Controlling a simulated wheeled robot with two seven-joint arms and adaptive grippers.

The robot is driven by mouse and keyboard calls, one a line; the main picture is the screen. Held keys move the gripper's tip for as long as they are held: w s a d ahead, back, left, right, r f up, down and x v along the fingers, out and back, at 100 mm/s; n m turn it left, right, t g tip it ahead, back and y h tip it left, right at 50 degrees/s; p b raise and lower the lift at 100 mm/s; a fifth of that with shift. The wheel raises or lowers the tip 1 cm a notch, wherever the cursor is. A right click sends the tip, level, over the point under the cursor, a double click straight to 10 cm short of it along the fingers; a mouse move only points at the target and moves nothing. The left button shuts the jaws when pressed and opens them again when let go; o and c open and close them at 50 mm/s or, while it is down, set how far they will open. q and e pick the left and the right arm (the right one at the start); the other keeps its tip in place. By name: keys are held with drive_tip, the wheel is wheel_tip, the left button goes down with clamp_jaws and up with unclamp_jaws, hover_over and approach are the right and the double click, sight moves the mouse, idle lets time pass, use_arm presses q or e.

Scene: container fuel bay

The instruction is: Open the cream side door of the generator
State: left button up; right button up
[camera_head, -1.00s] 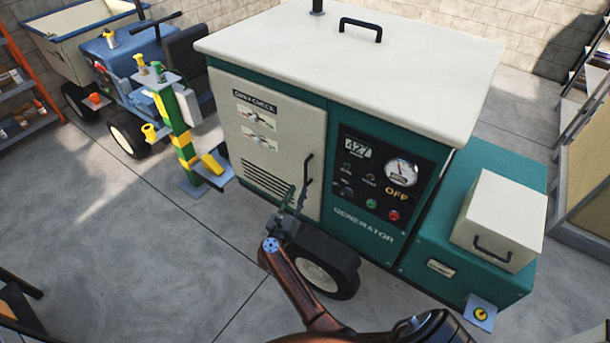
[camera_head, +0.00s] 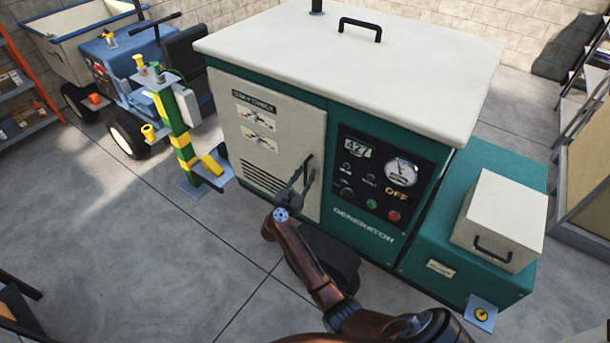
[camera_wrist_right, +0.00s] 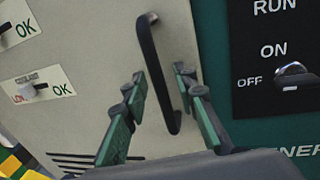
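The green generator (camera_head: 343,232) stands in the middle of the head view. Its cream side door (camera_head: 290,140) sits flush in the frame, shut, and also shows in the right wrist view (camera_wrist_right: 90,55). The door's upright black bar handle (camera_wrist_right: 152,62) is near its right edge. My right gripper (camera_head: 303,182) is in front of the handle. In the right wrist view my right gripper (camera_wrist_right: 160,78) is open, one finger on each side of the handle's lower part, with gaps showing. I cannot tell how deep the handle sits between the fingers. My left gripper is out of view.
A control panel (camera_head: 377,175) is right of the door. A green and yellow post (camera_head: 182,148) with a small step stands left of the generator, beside a blue cart (camera_head: 117,60).

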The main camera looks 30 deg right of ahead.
clamp_jaws()
idle(0.6)
